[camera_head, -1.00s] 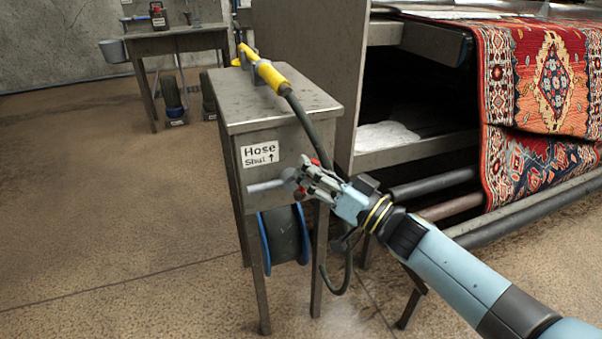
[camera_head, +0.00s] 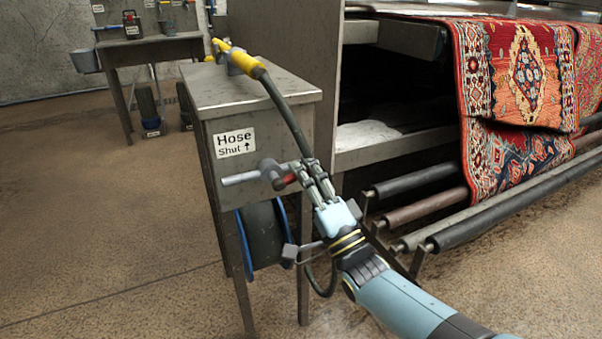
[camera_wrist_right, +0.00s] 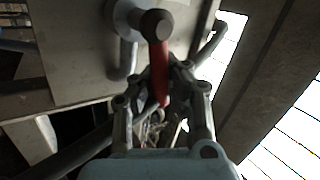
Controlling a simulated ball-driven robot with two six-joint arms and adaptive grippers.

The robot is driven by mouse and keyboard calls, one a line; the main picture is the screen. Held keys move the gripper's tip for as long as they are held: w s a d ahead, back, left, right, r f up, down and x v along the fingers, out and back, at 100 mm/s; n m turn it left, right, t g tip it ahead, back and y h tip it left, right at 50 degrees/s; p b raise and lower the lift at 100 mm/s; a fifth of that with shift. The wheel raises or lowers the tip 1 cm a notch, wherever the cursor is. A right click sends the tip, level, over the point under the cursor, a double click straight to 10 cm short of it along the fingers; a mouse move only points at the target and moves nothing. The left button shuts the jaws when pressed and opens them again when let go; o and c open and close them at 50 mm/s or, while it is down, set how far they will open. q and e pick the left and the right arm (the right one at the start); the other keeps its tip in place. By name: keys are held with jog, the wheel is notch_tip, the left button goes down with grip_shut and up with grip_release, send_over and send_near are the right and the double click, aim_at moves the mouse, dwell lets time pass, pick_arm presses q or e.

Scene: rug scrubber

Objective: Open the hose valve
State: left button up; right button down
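The hose valve (camera_head: 268,173) is on the front of a grey metal stand, with a grey pipe stub to its left. Its red lever (camera_head: 286,180) points to the right. A label (camera_head: 235,143) above reads "Hose" and "Shut" with an up arrow. My right gripper (camera_head: 308,164) is at the lever's outer end, its fingers hiding part of it. In the right wrist view, the red lever (camera_wrist_right: 160,68) runs down between the two fingers of my right gripper (camera_wrist_right: 165,72). The gaps are small and dark; I cannot tell whether both fingers press on it. My left gripper is out of view.
A black hose with a yellow nozzle (camera_head: 246,64) runs over the stand (camera_head: 205,92) and down behind my gripper. A blue-rimmed reel (camera_head: 262,235) sits below the valve. Rollers and a patterned rug (camera_head: 522,80) are at right.

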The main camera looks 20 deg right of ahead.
jog(key=f+m+h, duration=0.2)
jog(key=m, duration=0.1)
jog(key=shift+s+d+b, duration=0.15)
jog(key=shift+b, duration=0.25)
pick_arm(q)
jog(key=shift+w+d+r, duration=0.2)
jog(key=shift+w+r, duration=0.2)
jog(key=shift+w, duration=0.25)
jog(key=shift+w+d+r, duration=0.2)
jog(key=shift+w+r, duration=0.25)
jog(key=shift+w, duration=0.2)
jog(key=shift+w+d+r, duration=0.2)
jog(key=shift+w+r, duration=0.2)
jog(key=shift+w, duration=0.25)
pick_arm(e)
jog(key=shift+f+m+h, duration=0.1)
jog(key=shift+m+h, duration=1)
jog(key=shift+m, duration=0.2)
jog(key=c, duration=1.3)
grip_release()
jog(key=shift+r, duration=0.2)
jog(key=shift+o, duration=0.2)
jog(key=shift+t, duration=0.3)
jog(key=v, duration=1.2)
